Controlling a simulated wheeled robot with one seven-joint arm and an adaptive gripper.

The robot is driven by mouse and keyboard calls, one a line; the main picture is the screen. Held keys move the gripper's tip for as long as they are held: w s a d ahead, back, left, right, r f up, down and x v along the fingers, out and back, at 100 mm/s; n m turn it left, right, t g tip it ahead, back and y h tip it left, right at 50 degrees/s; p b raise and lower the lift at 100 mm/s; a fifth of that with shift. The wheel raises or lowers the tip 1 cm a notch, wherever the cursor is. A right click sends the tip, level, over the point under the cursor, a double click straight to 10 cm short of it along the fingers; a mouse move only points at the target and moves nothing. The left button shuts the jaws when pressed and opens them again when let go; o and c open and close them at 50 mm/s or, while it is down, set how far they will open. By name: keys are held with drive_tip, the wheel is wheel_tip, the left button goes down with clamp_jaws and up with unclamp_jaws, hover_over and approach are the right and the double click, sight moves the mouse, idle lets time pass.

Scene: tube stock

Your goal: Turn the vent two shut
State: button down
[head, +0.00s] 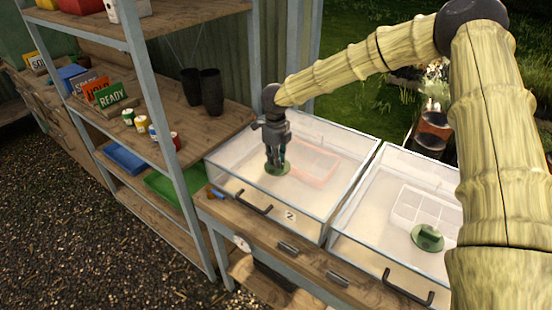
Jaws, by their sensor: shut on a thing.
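The vent two is a round green disc (278,168) on the clear lid of the left glass box (228,166), which bears a small "2" label (290,215) on its front. My gripper (276,160) points down over this vent, its fingers shut on the vent's upper part. The fingers hide most of the vent's middle, so its turn angle cannot be told. A second green round vent (428,238) sits on the lid of the right glass box (365,222), apart from my gripper.
Each box has a dark front handle, one on the left box (254,202) and one on the right (408,288). A shelf unit (162,120) stands close at the left with signs, small cans and dark pots (211,92). Gravel ground (90,230) lies open at the front left.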

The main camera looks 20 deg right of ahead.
drive_tip(key=c, duration=1.5)
unclamp_jaws()
wheel_tip(320, 180, up, 12)
drive_tip(key=shift+f, duration=0.1)
